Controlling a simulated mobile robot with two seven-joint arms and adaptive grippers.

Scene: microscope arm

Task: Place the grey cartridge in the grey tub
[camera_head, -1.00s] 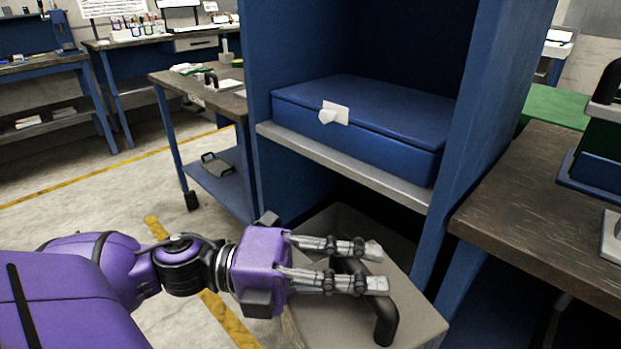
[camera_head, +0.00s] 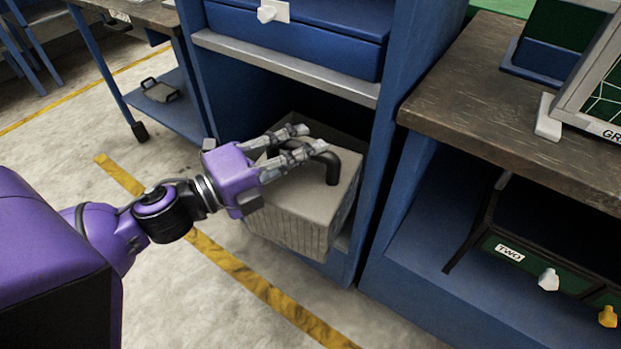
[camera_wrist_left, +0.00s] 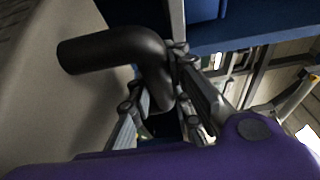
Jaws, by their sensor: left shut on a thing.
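The grey cartridge (camera_head: 300,222) appears to be the grey box with ribbed sides and a black bent handle (camera_head: 333,168) on top. It sits upright, partly inside the low bay of the blue cabinet. My left gripper (camera_head: 310,139) is shut on the handle, its fingers lying over the box's top. The left wrist view shows the handle (camera_wrist_left: 110,48) running between the fingers, with the grey top beside it. I cannot make out a grey tub with certainty. My right gripper is not in view.
A grey shelf edge (camera_head: 290,68) and a blue case (camera_head: 310,32) are above the box. A blue upright (camera_head: 385,170) stands close on its right. Further right is a dark worktop (camera_head: 500,90) with a frame marked "GR", above a drawer labelled "TWO". The floor at front is open.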

